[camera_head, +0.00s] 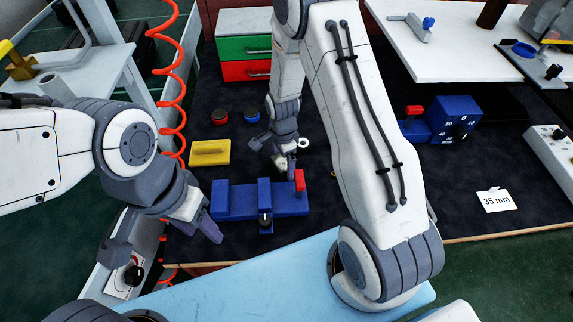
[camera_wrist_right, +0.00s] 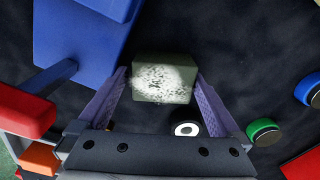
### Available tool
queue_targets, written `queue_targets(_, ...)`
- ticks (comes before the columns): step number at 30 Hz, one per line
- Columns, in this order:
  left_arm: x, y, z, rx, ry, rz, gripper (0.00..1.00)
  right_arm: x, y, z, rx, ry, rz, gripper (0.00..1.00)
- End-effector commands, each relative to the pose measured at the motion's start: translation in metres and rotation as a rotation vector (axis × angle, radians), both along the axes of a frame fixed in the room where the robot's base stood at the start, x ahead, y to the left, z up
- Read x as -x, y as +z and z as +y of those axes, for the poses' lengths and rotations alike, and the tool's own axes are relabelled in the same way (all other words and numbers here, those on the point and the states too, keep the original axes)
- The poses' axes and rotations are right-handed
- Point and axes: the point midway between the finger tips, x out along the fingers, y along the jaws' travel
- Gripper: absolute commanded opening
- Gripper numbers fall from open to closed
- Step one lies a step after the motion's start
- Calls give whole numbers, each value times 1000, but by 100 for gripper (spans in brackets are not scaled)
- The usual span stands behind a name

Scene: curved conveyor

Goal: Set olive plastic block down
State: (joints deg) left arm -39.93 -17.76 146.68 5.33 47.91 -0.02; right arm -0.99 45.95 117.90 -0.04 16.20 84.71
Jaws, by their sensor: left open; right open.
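The olive block (camera_wrist_right: 163,80) has a whitish, speckled face with dark marks. In the right wrist view it sits between and just past the fingertips of my right gripper (camera_wrist_right: 162,75), over the dark mat. The fingers are apart, with a narrow gap visible on either side of the block. In the head view my right gripper (camera_head: 285,158) is low over the mat, behind the blue fixture, and largely hides the block. My left gripper (camera_head: 208,228) is open and empty at the left front, beside the blue fixture.
The blue fixture (camera_head: 235,200) with a red lever (camera_head: 299,181) stands close in front of the right gripper. A yellow block (camera_head: 209,152), red and blue buttons and a white ring (camera_wrist_right: 186,130) are nearby. A "35 mm" card (camera_head: 495,199) lies right; bare mat surrounds it.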

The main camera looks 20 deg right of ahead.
Motion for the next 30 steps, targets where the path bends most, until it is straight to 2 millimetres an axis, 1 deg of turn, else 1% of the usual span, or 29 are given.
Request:
queue_targets(7, 0, 0, 0, 0, 0, 0, 50, -1, -2, 1, 0, 1, -2, 100)
queue_targets(8, 0, 0, 0, 0, 0, 0, 50, -1, -2, 1, 0, 1, -2, 92)
queue_targets(9, 0, 0, 0, 0, 0, 0, 50, -1, -2, 1, 0, 2, -2, 77)
queue_targets(11, 0, 0, 0, 0, 0, 0, 50, -1, -2, 1, 0, 2, -2, 54)
queue_targets(12, 0, 0, 0, 0, 0, 0, 50, -1, -2, 1, 0, 2, -1, 39)
queue_targets(14, 0, 0, 0, 0, 0, 0, 50, -1, -2, 1, 0, 2, -2, 16)
queue_targets(23, 0, 0, 0, 0, 0, 0, 50, -1, 1, 1, 0, 2, -3, 16)
queue_targets(26, 0, -1, 0, 0, 0, 0, 50, -1, 8, 1, 0, 3, -3, 16)
queue_targets(29, 0, -3, 0, 0, 0, 0, 50, -2, 20, 1, -1, 3, -5, 16)
queue_targets(30, 0, -3, 0, 0, 0, 0, 50, -3, 28, 1, 0, 3, -8, 16)
